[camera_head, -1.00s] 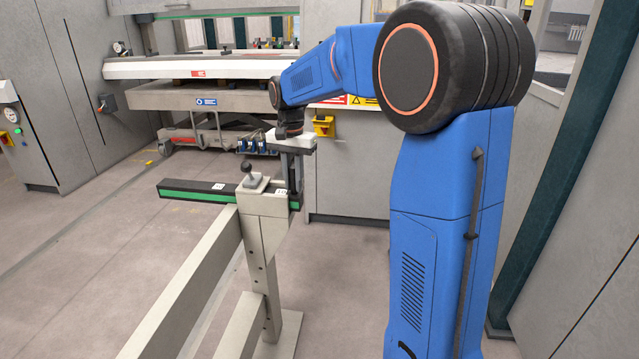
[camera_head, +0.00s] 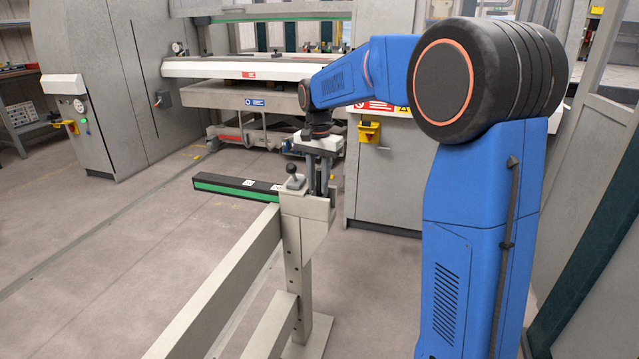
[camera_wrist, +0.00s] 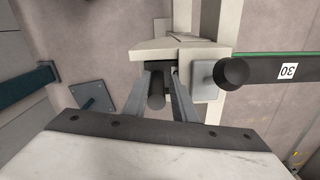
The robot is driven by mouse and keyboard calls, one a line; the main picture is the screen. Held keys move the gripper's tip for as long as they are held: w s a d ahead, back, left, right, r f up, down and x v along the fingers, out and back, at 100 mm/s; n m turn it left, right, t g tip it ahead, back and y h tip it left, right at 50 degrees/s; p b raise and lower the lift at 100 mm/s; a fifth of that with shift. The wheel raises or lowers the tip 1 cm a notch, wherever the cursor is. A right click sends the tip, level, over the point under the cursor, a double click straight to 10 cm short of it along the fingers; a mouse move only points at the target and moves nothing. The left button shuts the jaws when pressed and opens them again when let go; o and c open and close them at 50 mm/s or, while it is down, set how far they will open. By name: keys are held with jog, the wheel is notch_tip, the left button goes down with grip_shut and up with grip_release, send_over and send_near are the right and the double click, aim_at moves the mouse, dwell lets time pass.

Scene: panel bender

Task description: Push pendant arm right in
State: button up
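A black bar with a green side (camera_head: 232,187) runs left from the head of a pale grey post (camera_head: 305,206); I take it to be the pendant arm, though I cannot be sure. In the wrist view the bar (camera_wrist: 262,68) bears a "30" label. A black knob (camera_head: 295,182) stands on the clamp plate. My gripper (camera_head: 320,178) points down at the post head's far right side. In the wrist view the fingers (camera_wrist: 165,82) stand apart, with a dark cylinder (camera_wrist: 157,88) between them. A gap shows at its right; contact at its left is unclear.
A pale beam (camera_head: 220,285) runs from the post toward the front left. Behind stands a machine with a white front rail (camera_head: 240,68) and grey cabinets. A yellow bracket (camera_head: 369,131) is on the right cabinet. The floor at left is clear.

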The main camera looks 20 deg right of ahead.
dwell(0.3)
jog(key=s+d, duration=0.8)
jog(key=d, duration=0.2)
jog(key=s+d, duration=0.7)
jog(key=d, duration=0.4)
notch_tip(320, 180, up, 17)
jog(key=shift+a, duration=0.25)
jog(key=shift+f, duration=0.1)
